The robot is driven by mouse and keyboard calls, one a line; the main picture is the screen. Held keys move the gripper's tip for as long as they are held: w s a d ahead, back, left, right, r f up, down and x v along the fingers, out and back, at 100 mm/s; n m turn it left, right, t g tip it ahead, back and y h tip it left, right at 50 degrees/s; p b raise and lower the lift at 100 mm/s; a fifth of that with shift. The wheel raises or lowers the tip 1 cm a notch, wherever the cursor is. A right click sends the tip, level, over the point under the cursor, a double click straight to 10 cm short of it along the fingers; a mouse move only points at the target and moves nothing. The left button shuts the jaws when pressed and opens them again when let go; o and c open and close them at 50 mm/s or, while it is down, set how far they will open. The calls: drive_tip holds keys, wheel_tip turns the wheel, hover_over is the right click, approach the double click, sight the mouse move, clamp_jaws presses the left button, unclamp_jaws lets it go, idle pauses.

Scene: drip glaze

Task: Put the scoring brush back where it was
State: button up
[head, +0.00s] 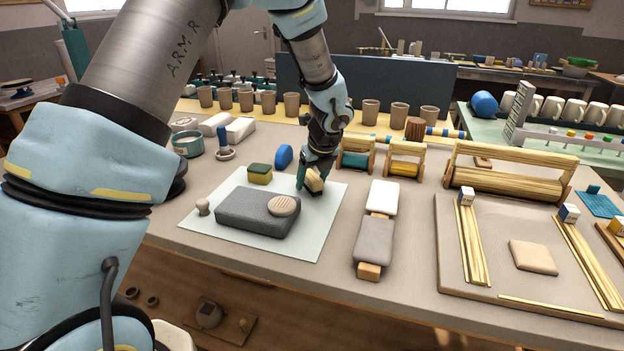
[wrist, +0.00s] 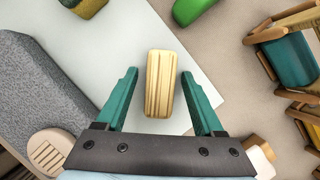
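A pale wooden block with lengthwise stripes (head: 315,181) is at the right part of the pale mat (head: 318,232). It looks like the scoring brush, but I cannot see bristles. In the wrist view the striped block (wrist: 160,84) lies between the fingertips of my gripper (wrist: 161,78), with a narrow gap on each side. My gripper (head: 311,179) points down at it, open. I cannot tell how high the fingers are above the mat.
On the mat are a dark grey slab (head: 245,217) with a ridged round disc (head: 284,205) on it, a yellow-green sponge (head: 260,173) and a small knob (head: 203,207). A blue oval (head: 283,156) is behind. Wooden-framed rollers (head: 356,160) stand close right. A white-and-grey tool (head: 375,240) lies right.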

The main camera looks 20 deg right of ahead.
drive_tip(key=v, duration=1.2)
drive_tip(key=a+n, duration=0.5)
drive_tip(key=a, duration=0.2)
drive_tip(key=w+a+f+n+g, duration=0.1)
drive_tip(key=a+n, duration=0.5)
drive_tip(key=a, duration=0.1)
drive_tip(key=a+n+g, duration=0.1)
drive_tip(key=a+n, duration=0.4)
drive_tip(key=a, duration=0.2)
drive_tip(key=shift+w+a+f+n+b, duration=0.2)
drive_tip(key=shift+a+f+n+b, duration=0.1)
drive_tip(key=shift+a+b, duration=0.1)
drive_tip(key=s+a+f+n, duration=0.1)
drive_tip(key=s+a+n, duration=0.2)
drive_tip(key=a+n, duration=0.4)
drive_tip(key=s+a+f+n+g, duration=0.1)
drive_tip(key=s+a+n, duration=0.3)
drive_tip(key=a+n, duration=0.4)
drive_tip(key=n, duration=0.3)
drive_tip(key=shift+s, duration=0.3)
